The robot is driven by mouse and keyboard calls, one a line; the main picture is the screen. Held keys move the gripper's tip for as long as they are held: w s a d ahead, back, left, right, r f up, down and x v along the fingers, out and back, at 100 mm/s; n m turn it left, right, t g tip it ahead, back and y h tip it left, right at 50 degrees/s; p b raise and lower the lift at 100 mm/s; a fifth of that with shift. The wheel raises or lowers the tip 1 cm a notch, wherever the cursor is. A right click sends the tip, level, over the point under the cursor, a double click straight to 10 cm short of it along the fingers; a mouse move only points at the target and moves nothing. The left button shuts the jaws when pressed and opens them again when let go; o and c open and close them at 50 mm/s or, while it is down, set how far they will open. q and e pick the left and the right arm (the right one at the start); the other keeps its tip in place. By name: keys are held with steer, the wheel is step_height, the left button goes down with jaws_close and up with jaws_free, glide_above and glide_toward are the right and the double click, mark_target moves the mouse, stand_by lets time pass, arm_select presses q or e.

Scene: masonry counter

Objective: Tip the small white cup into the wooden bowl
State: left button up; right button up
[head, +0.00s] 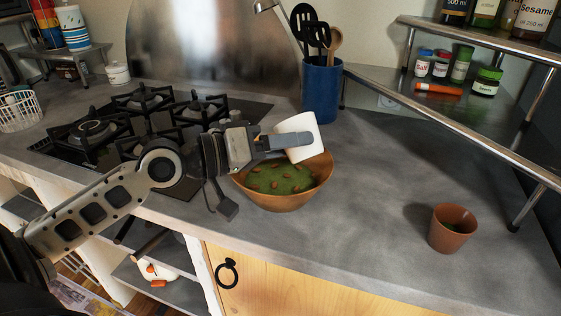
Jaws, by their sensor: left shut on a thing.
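The small white cup (302,137) is tilted above the back right part of the wooden bowl (287,200). My left gripper (283,141) is shut on the cup and holds it over the bowl. The bowl stands on the grey counter and holds a green filling with several brown pieces. The cup's inside is hidden from this view. My right gripper does not show.
A gas hob (140,120) lies left of the bowl. A blue utensil holder (321,90) stands behind it. A terracotta pot (453,229) stands to the right, below a metal-edged shelf (450,105) with several jars. The counter between bowl and pot is clear.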

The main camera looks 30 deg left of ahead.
arm_select(q)
steer(key=shift+d+f+m, duration=0.1)
steer(key=shift+f+m, duration=0.05)
steer(key=shift+m, duration=0.25)
steer(key=shift+s+d+m, duration=0.15)
steer(key=shift+d+m, duration=0.05)
steer(key=shift+m, duration=0.2)
steer(key=d+m+p, duration=0.1)
steer(key=m+p, duration=0.1)
steer(key=s+d+f+m+y+p, duration=0.1)
steer(key=d+m+p, duration=0.1)
steer(key=s+d+m+p, duration=0.1)
steer(key=d+m+p, duration=0.1)
steer(key=shift+s+f+m+g+p, duration=0.1)
steer(key=shift+f+m+g+p, duration=0.2)
steer(key=shift+m, duration=0.1)
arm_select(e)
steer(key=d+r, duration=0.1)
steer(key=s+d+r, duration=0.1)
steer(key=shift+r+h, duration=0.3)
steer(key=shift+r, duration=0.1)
arm_select(q)
steer(key=shift+y, duration=0.3)
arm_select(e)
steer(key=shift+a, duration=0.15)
